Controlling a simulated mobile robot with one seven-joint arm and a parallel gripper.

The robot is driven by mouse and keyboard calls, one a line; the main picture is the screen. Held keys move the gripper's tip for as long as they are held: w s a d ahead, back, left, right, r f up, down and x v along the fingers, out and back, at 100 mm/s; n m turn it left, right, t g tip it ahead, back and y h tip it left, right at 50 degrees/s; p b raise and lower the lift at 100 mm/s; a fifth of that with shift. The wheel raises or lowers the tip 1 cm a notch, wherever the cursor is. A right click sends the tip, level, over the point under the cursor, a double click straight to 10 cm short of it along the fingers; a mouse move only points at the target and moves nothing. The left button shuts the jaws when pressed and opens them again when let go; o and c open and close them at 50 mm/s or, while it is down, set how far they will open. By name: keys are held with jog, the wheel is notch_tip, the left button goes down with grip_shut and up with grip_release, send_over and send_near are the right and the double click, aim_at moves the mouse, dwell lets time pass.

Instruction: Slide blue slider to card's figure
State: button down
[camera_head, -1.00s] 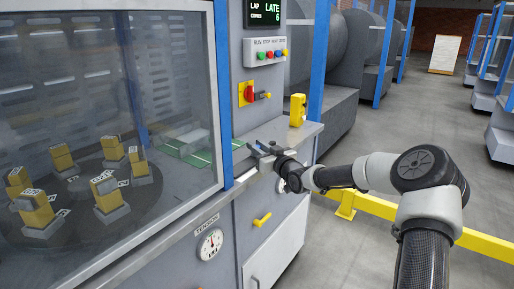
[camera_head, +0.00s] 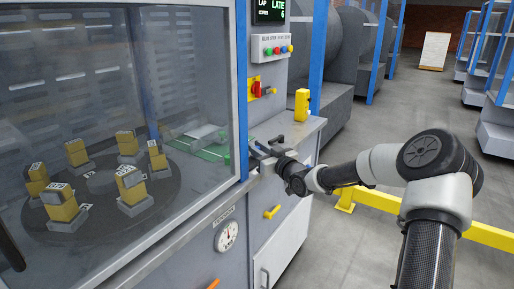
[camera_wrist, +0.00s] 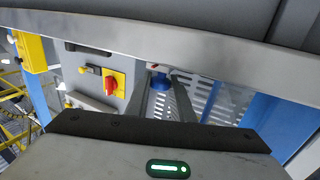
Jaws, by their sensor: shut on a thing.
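My gripper (camera_head: 260,152) is at the front edge of the machine's counter, close to the blue corner post of the glass cabinet. In the wrist view, its two grey fingers (camera_wrist: 168,98) reach up under a pale metal edge, with a small blue knob (camera_wrist: 160,82) between them. They appear shut on this knob, which I take for the blue slider. In the head view my gripper hides the slider. No card figure is readable; a white board with faint writing (camera_head: 435,50) stands far back right.
A glass cabinet (camera_head: 95,80) holds a turntable with several yellow bundles. A tension dial (camera_head: 228,236) and yellow handle (camera_head: 272,212) are on the front below. A red switch (camera_head: 256,89) and a yellow box (camera_head: 301,105) are near the gripper. A yellow rail (camera_head: 490,235) crosses the floor behind my arm.

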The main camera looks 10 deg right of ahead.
jog(key=c, duration=1.6)
grip_release()
jog(key=shift+w+d, duration=0.1)
jog(key=p+v, duration=0.3)
jog(key=v, duration=1.4)
jog(key=shift+s, duration=0.25)
